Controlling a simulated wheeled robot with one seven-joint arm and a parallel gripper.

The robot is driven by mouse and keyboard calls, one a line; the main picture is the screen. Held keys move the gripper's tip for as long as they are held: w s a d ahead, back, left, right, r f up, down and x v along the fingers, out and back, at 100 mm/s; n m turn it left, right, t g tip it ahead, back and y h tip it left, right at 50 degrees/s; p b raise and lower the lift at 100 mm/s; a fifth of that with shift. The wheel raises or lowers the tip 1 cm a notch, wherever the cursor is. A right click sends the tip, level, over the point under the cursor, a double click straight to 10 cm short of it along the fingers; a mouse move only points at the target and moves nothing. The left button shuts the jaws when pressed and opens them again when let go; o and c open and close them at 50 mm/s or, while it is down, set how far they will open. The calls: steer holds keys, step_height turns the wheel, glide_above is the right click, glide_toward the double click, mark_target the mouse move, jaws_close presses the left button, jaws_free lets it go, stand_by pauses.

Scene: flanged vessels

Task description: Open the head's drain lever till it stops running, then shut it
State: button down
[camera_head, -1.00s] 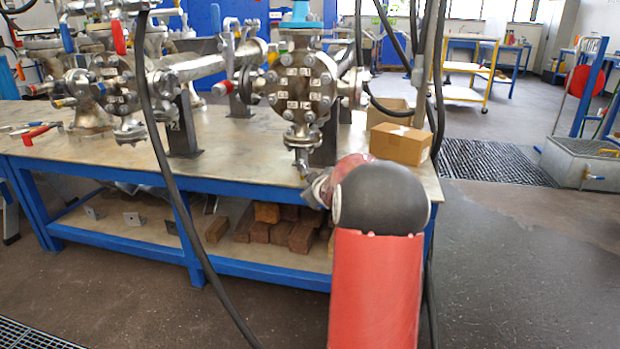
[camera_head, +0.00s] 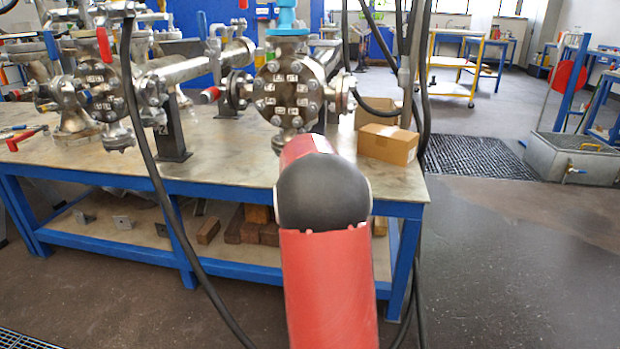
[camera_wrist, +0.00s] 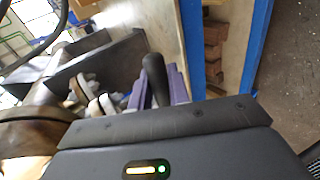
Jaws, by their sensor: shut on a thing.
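The flanged metal head (camera_head: 289,88), a round bolted body with white tags, stands over the bench near its front edge. My red arm covers the area below it in the head view, so its drain outlet and my gripper are hidden there. In the wrist view, my gripper (camera_wrist: 160,92) has its two purple fingers closed around a dark, rounded handle, which appears to be the drain lever (camera_wrist: 153,70). Metal fittings lie just left of the fingers. Whether liquid is running cannot be seen.
The bench (camera_head: 225,152) has a blue frame and a lower shelf with bricks. A cardboard box (camera_head: 388,145) stands right of the head. Other flanged pipework (camera_head: 95,85) stands at left. Black hoses hang in front of the bench.

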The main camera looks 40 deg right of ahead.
steer(key=shift+r, duration=0.25)
stand_by(0.4)
steer(key=c, duration=1.4)
jaws_free()
steer(key=shift+o, duration=0.2)
steer(key=v, duration=0.7)
steer(key=shift+a, duration=0.3)
steer(key=shift+s+r, duration=0.15)
